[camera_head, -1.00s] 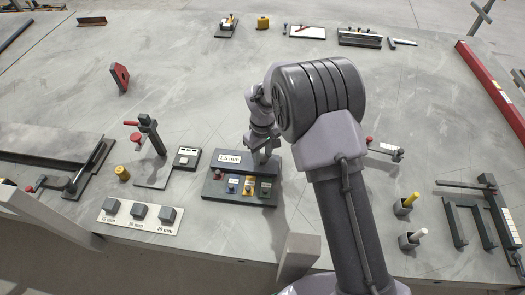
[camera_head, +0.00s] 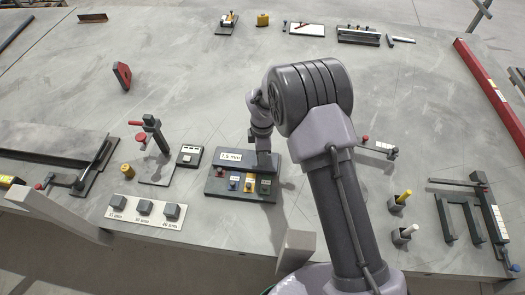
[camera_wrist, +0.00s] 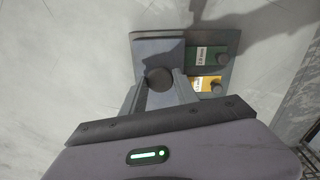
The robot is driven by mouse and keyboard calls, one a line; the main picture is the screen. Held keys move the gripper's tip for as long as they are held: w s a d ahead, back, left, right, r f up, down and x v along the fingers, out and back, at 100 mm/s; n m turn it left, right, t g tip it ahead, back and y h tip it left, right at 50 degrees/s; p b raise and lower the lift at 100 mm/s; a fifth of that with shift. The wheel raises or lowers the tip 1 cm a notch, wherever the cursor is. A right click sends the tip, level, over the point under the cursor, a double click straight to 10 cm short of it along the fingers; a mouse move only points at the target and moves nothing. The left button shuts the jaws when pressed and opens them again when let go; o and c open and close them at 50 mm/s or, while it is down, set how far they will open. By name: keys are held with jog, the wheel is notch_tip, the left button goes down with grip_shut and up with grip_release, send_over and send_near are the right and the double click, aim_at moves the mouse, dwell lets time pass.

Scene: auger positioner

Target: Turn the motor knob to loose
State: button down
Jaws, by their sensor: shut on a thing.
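A dark round knob (camera_wrist: 158,78) stands on a grey block (camera_wrist: 160,48) in the wrist view. My gripper (camera_wrist: 160,90) has one finger on each side of it and is shut on it. I cannot read from the frames which way the knob is turned. In the head view my gripper (camera_head: 263,160) is at the right end of the raised block marked 1.5 mm (camera_head: 231,157), and the knob is hidden there. The dark board (camera_head: 215,188) below the block carries several small knobs with coloured labels.
A green label (camera_wrist: 206,56) and a yellow label (camera_wrist: 205,84) with small dark knobs lie close right of my fingers. A small dark box (camera_head: 189,155) stands left of the board. A white plate (camera_head: 120,215) with grey cubes is at the front left.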

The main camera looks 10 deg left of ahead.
jog(key=n+p, duration=0.1)
jog(key=n, duration=0.4)
jog(key=shift+r, duration=0.1)
dwell(0.5)
jog(key=c, duration=0.9)
grip_release()
notch_tip(320, 180, up, 17)
jog(key=p, duration=0.4)
jog(key=shift+r, duration=0.15)
